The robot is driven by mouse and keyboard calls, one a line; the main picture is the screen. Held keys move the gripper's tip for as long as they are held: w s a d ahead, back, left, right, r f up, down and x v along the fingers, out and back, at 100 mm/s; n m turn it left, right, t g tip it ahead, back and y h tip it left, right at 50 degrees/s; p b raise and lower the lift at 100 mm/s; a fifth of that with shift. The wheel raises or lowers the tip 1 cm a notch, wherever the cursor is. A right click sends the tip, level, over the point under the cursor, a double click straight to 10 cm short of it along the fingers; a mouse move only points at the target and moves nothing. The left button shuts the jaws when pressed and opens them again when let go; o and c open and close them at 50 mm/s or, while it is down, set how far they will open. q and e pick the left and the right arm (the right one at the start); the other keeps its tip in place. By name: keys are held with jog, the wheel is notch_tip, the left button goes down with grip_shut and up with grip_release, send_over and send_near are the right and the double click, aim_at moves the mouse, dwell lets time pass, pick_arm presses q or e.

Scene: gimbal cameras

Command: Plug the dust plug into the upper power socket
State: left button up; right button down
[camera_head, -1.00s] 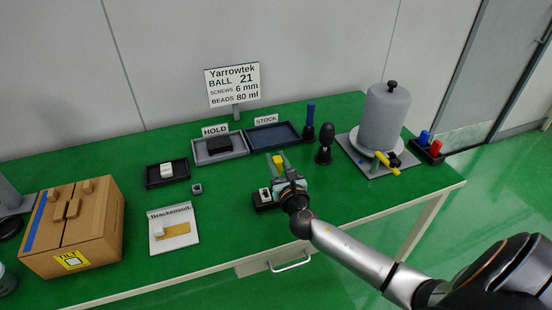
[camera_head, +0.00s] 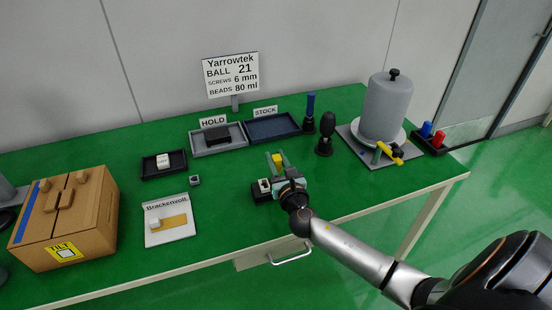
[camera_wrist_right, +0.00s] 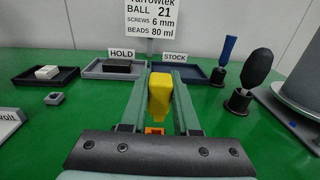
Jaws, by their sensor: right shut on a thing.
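My right gripper (camera_head: 277,160) is over the middle of the green table, its fingers pointing away toward the back. It is shut on a yellow block-shaped piece (camera_wrist_right: 160,95), which I take to be the dust plug; it also shows in the head view (camera_head: 278,160). A small orange part (camera_wrist_right: 154,131) shows low between the fingers. A black block with a pale top (camera_head: 263,189) sits just left of the gripper and is partly hidden by it. I cannot make out a clearly marked upper power socket. My left gripper is not in view.
Trays marked HOLD (camera_head: 218,143) and STOCK (camera_head: 272,128) lie behind. A dark upright handle (camera_head: 325,135) and a grey cylinder (camera_head: 388,108) stand to the right. A cardboard box (camera_head: 65,220) and the Brackenvolt plate (camera_head: 170,225) are left. Bare table lies between.

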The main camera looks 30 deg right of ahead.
jog(key=shift+f+b, duration=1)
jog(key=shift+f, duration=0.4)
jog(key=shift+p, duration=0.3)
dwell(0.5)
jog(key=shift+f+b, duration=1.2)
jog(key=shift+f, duration=0.15)
jog(key=c, duration=0.6)
grip_release()
jog(key=shift+s+a, duration=0.1)
jog(key=shift+s, duration=0.15)
jog(key=v, duration=1.2)
jog(key=shift+r, duration=0.1)
